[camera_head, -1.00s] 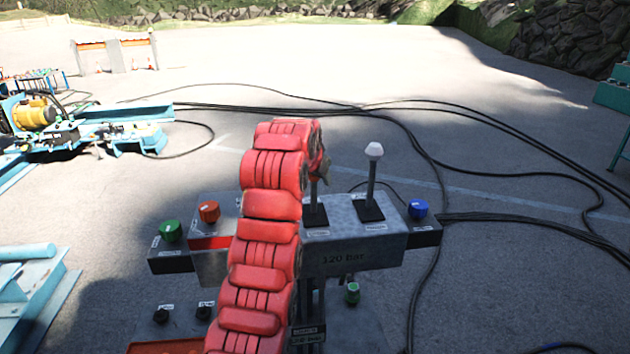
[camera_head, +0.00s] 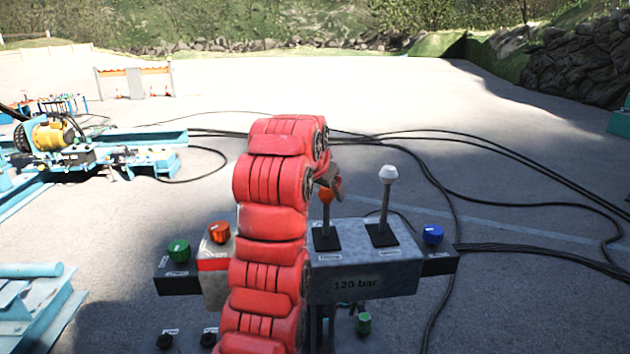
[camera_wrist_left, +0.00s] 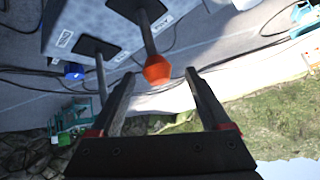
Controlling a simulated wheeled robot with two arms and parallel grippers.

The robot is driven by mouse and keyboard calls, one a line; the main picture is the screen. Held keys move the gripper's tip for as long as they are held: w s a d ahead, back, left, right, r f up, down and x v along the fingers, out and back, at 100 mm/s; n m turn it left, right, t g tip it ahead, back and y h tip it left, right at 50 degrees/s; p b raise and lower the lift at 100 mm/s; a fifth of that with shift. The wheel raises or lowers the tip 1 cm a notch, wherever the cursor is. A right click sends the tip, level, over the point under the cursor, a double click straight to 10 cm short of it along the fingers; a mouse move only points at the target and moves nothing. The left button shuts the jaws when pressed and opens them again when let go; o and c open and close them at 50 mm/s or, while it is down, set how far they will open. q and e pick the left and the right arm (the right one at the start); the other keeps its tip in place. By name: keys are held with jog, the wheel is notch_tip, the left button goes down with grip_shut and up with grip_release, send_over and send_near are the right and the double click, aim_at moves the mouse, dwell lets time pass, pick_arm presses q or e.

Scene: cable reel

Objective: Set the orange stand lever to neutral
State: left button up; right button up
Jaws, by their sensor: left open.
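The orange-topped lever (camera_head: 326,199) stands on the grey control box (camera_head: 385,262), just right of my red left arm in the head view. My left gripper (camera_head: 335,182) is partly hidden by its own arm and is at the lever's knob. In the left wrist view the orange knob (camera_wrist_left: 157,70) lies between the open fingers of the left gripper (camera_wrist_left: 160,90), near their tips, with gaps on both sides. A white-topped lever (camera_head: 387,173) stands to the right on the same box and leans slightly. My right gripper is not in view.
A blue knob (camera_head: 433,234) is at the box's right end. Orange (camera_head: 219,231) and green (camera_head: 178,250) knobs are at its left. Black cables (camera_head: 500,246) run across the open ground behind and right.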

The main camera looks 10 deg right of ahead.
pick_arm(q)
jog(key=p+v, duration=0.2)
jog(key=v, duration=0.9)
jog(key=shift+p, duration=0.35)
jog(key=shift+f, duration=0.15)
